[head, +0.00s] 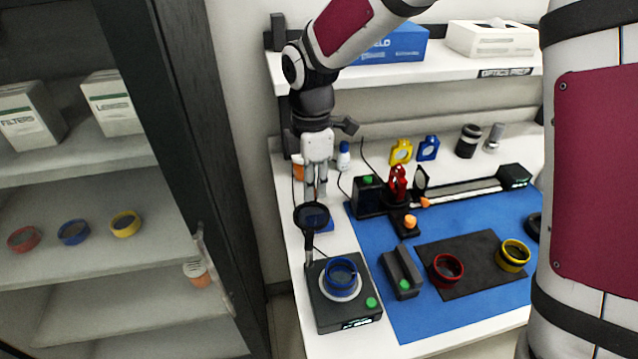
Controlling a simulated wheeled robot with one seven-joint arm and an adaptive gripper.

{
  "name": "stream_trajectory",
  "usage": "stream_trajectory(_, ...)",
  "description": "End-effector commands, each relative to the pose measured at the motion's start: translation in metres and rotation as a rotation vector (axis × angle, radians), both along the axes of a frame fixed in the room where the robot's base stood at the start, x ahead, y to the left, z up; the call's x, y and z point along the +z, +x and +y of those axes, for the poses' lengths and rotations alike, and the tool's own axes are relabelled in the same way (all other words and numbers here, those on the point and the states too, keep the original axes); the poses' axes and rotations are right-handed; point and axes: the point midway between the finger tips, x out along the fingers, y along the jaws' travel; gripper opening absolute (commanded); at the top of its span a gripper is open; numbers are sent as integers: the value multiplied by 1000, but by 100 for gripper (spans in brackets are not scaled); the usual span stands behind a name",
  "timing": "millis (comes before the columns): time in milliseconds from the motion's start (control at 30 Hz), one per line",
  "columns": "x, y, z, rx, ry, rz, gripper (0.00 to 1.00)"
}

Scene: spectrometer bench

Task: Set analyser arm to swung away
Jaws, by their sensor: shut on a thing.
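The analyser arm (308,244) is a dark post at the back left corner of a black instrument box, with a dark round ring (298,222) at its upper end. The box (328,317) has a pale round stage, and a blue-rimmed filter (341,277) sits on it. The ring appears behind and left of the stage, not over the blue filter. My gripper (316,194) points down at the ring's far upper edge and is shut on the analyser arm. The exact contact between fingertips and ring is too small to see.
Red (446,270) and yellow (513,256) filters lie on a black mat (470,287) at the right. A dark slotted block (401,272) stands beside the box. An optical rail (460,192) runs behind. A shelf (440,70) hangs above; an open cabinet (100,200) stands left.

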Motion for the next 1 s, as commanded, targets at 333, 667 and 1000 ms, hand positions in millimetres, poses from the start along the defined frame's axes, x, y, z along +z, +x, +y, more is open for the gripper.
stream_trajectory(333, 1, 0, 3, 21, 1, -2, 0)
stream_trajectory(667, 1, 0, 2, 19, 0, -1, 34)
stream_trajectory(1000, 5, 0, 2, 19, 0, -1, 34)
